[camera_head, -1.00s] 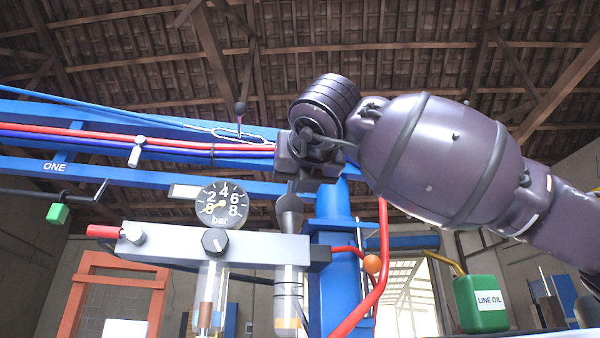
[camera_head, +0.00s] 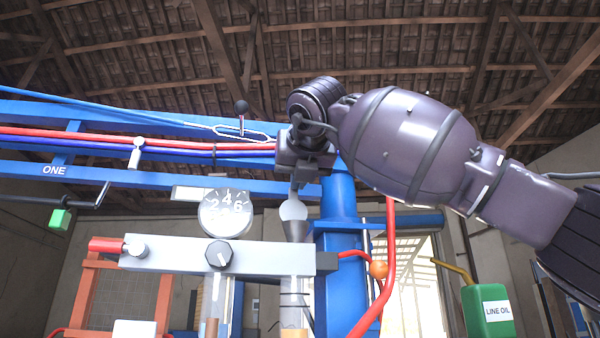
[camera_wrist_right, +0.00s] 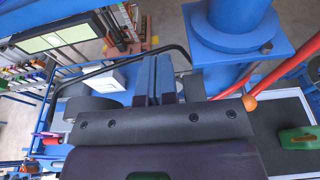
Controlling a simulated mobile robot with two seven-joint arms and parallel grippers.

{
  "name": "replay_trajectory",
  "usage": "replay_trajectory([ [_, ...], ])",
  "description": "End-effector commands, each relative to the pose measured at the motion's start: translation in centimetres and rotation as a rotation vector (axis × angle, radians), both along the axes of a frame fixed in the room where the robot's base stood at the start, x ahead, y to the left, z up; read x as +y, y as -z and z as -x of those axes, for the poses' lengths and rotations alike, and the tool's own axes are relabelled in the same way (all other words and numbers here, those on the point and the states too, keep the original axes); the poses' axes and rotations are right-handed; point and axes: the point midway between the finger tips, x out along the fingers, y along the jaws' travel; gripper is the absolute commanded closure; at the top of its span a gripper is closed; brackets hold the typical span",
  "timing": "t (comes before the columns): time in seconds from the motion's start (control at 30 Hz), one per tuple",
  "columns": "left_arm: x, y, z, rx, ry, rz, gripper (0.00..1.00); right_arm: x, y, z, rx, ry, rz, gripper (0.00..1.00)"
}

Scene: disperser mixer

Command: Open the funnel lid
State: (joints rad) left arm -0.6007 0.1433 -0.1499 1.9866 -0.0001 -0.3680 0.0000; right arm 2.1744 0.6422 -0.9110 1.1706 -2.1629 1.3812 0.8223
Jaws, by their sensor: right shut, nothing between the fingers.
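The funnel (camera_head: 297,233) stands on the right part of the grey bar, above a clear tube. Its rounded lid (camera_head: 293,210) sits on top and looks pale and shiny. My right gripper (camera_head: 296,187) points down just above the lid; I cannot tell whether it touches. Its fingers are together and empty, and they also show in the wrist view (camera_wrist_right: 156,78). In the wrist view I cannot make out the lid for certain. My left gripper is not in view.
A pressure gauge (camera_head: 226,212) and a black knob (camera_head: 219,256) sit left of the funnel. The blue column (camera_head: 341,250) stands close on the right, with a red hose (camera_head: 386,275) beside it. A blue beam with cables (camera_head: 110,142) runs behind. A green oil can (camera_head: 487,308) stands lower right.

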Motion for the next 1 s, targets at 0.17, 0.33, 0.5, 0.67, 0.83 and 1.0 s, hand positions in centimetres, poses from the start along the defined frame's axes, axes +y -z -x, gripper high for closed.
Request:
replay_trajectory([
  [0.17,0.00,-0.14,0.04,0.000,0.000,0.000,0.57,0.12,-0.17,-0.66,0.000,0.001,0.001,1.00],
  [0.33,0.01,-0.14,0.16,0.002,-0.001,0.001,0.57,0.15,-0.18,-1.00,0.000,0.001,0.000,1.00],
  [0.5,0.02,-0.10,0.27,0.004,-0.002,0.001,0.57,0.19,-0.18,-1.11,0.000,0.001,0.000,1.00],
  [0.67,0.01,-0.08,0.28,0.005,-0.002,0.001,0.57,0.19,-0.18,-1.11,0.000,0.000,0.000,1.00],
  [0.83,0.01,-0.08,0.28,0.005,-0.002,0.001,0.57,0.20,-0.17,-1.10,0.000,0.000,0.000,1.00],
  [1.0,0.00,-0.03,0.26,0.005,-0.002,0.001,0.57,0.06,-0.21,-1.07,0.000,0.000,0.000,1.00],
])
